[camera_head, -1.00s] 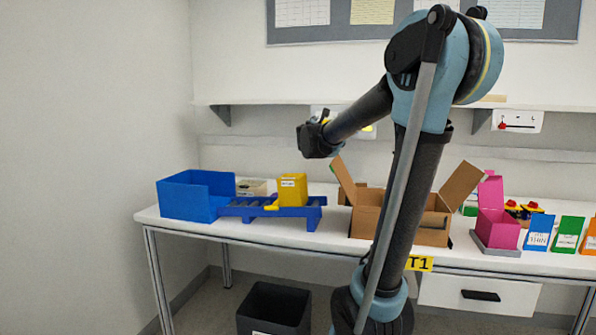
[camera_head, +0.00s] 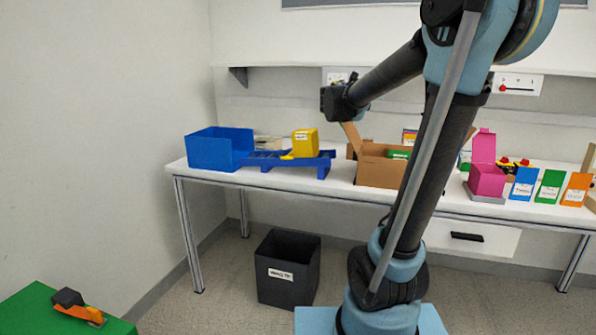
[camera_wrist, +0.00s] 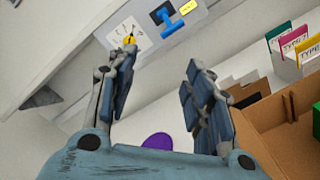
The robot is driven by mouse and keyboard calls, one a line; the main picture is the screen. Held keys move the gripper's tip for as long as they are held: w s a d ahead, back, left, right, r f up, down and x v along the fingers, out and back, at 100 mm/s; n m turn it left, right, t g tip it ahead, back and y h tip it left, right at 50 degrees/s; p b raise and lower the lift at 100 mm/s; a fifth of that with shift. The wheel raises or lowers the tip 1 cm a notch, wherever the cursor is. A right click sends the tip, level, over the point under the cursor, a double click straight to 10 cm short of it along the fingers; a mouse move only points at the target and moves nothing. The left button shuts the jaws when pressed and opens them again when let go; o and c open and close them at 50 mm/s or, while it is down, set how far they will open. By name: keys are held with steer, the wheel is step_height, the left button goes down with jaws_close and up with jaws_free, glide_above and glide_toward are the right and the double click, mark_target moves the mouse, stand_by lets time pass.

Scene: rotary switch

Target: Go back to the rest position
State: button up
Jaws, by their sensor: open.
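My gripper (camera_wrist: 160,68) is open and empty in the wrist view, its two fingers well apart. In the head view its dark end (camera_head: 340,102) hangs above the table, in front of the wall panel, and its fingertips cannot be made out. The switch panel (camera_head: 338,77) is partly hidden behind my arm there. In the wrist view the panel (camera_wrist: 185,32) shows a yellow rotary knob (camera_wrist: 130,40) on a white dial card and a blue handle (camera_wrist: 170,20). The knob lies beyond the left fingertip; whether they touch cannot be told, nor can the knob's exact setting.
An open cardboard box (camera_head: 382,172) stands below and right of my gripper. A yellow box (camera_head: 305,142) sits on a blue conveyor (camera_head: 275,158), beside a blue bin (camera_head: 218,150). A dark bin (camera_head: 288,270) stands on the floor. A green surface (camera_head: 35,312) is at lower left.

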steer(key=s+d+f+m+g+h, duration=0.1)
steer(key=s+d+f+m+g, duration=0.35)
steer(key=s+f+m, duration=0.4)
steer(key=s+d+f+m+g, duration=0.4)
steer(key=s+d+f+m, duration=0.1)
steer(key=s+f, duration=0.6)
steer(key=s+a+f+m+g+y, duration=0.3)
steer(key=s+a+f+m, duration=0.1)
steer(key=s+f, duration=0.5)
steer(key=s+a+f+m+g+y, duration=0.3)
steer(key=s+f, duration=0.6)
steer(key=s, duration=0.5)
steer(key=shift+s+a+m+y, duration=0.3)
steer(key=shift+a+m+y, duration=0.1)
steer(key=shift+a+m, duration=0.6)
steer(key=shift+w+a, duration=0.1)
steer(key=shift+w+f, duration=0.15)
steer(key=shift+w, duration=0.25)
